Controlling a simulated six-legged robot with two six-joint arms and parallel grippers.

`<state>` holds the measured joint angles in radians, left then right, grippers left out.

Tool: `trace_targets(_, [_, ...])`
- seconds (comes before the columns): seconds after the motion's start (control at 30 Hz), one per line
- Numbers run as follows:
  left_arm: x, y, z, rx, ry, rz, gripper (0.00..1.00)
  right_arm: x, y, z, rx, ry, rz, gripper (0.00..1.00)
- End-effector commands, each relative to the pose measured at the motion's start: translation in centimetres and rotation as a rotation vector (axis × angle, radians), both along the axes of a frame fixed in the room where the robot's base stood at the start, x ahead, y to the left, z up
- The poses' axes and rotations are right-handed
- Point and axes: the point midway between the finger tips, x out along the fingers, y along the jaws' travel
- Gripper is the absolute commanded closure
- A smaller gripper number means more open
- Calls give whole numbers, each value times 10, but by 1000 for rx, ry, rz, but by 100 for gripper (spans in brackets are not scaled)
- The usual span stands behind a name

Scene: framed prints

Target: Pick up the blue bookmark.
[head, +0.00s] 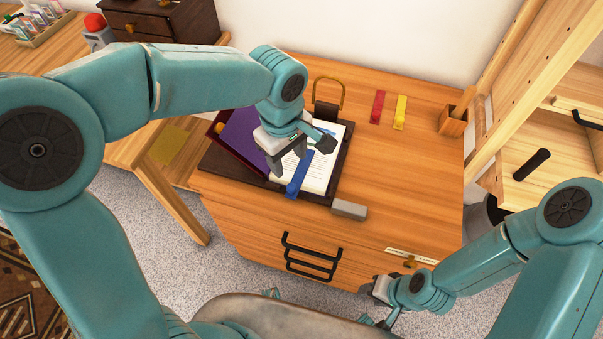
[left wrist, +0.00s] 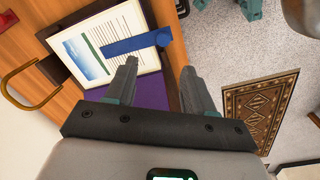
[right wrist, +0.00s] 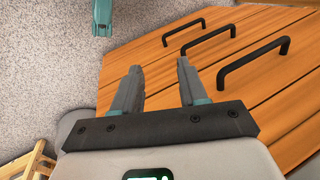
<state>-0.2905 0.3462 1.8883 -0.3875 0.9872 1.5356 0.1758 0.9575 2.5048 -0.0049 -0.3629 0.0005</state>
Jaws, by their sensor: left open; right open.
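The blue bookmark (head: 294,188) lies across the open page of a book (head: 318,165) on the wooden desk, its near end hanging past the page's lower edge. In the left wrist view the bookmark (left wrist: 135,43) shows beyond the fingertips, on the white page with a printed picture. My left gripper (head: 288,163) is open and empty above the book, just left of the bookmark; its fingers hide part of the page. It also shows in the left wrist view (left wrist: 159,66). My right gripper (right wrist: 159,66) is open and empty near the desk's front side.
The book rests on a dark stand (head: 240,172) with a purple cover at left. A grey block (head: 349,210) lies right of it. A red strip (head: 378,107), a yellow strip (head: 400,112) and a wooden holder (head: 453,122) are behind. The desk's right middle is clear.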

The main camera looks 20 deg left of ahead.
Motion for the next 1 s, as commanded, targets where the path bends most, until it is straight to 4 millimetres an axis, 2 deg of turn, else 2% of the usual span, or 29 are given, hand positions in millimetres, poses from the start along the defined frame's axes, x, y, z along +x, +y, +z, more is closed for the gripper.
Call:
trace_targets(0.03, [-1,0,-15,1,5,1,47,0,0,-3,0,0,0,57])
trace_targets(0.2, [2,-2,-48,1,4,1,47,0,0,-5,0,0,0,57])
trace_targets(0.47, [2,-4,-71,1,4,2,47,0,0,-6,0,0,0,57])
trace_targets(0.7, [0,-6,-108,1,3,3,47,0,0,-7,0,0,0,57])
trace_targets(0.8, [0,-7,-115,0,2,3,47,0,0,-7,0,0,0,57])
trace_targets(1.0, [0,-7,-115,0,0,3,47,0,0,-7,0,0,0,57])
